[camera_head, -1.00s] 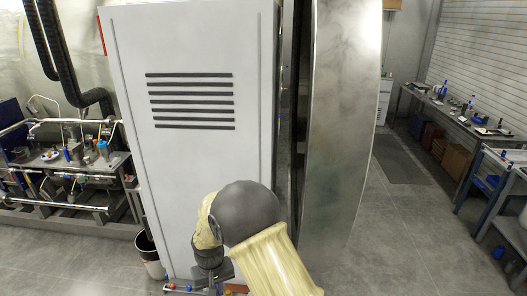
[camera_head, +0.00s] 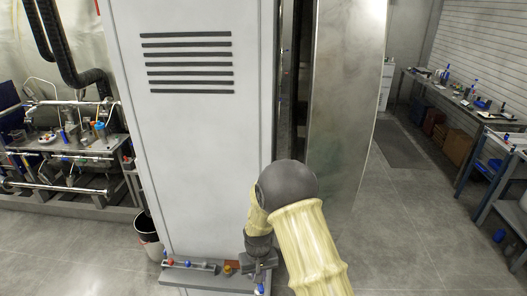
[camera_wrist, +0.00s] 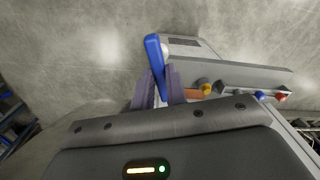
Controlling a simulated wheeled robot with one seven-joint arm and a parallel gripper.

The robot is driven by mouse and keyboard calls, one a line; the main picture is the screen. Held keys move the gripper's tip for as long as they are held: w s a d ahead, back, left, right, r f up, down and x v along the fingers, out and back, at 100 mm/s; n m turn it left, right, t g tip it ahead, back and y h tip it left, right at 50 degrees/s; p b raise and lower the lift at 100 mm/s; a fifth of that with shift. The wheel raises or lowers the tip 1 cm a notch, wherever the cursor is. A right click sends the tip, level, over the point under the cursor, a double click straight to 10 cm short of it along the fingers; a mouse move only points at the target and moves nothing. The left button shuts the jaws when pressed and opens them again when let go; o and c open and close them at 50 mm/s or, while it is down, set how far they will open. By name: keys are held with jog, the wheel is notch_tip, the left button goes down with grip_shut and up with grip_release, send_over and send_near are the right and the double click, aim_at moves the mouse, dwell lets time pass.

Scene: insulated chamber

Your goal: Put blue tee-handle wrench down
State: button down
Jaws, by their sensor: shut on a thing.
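The blue tee-handle wrench (camera_wrist: 153,54) is between the fingers of my gripper (camera_wrist: 160,88) in the wrist view. Its blue bar sticks out beyond the fingertips, and the rest of it is hidden. In the head view my gripper (camera_head: 262,275) is low at the front of the white cabinet, by the right end of a grey ledge (camera_head: 190,280). A small blue bit of the wrench (camera_head: 260,288) shows below the gripper there. In the wrist view the bar is seen against the ledge's end and the floor; I cannot tell whether it touches the ledge.
The ledge carries a rack with red and blue knobs (camera_head: 187,265), a yellow-topped item (camera_head: 227,270) and a brown block (camera_head: 232,264). A white cabinet (camera_head: 190,150) rises behind it. A bin (camera_head: 148,238) stands left.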

jog(key=s+d+f+m+b, duration=0.1)
jog(key=d+f+m+b, duration=0.1)
jog(key=d+f+b, duration=0.6)
jog(key=d+f, duration=0.7)
jog(key=d, duration=0.1)
jog(key=shift+s+d+m, duration=0.35)
jog(key=shift+d+m, duration=0.05)
jog(key=shift+f, duration=0.1)
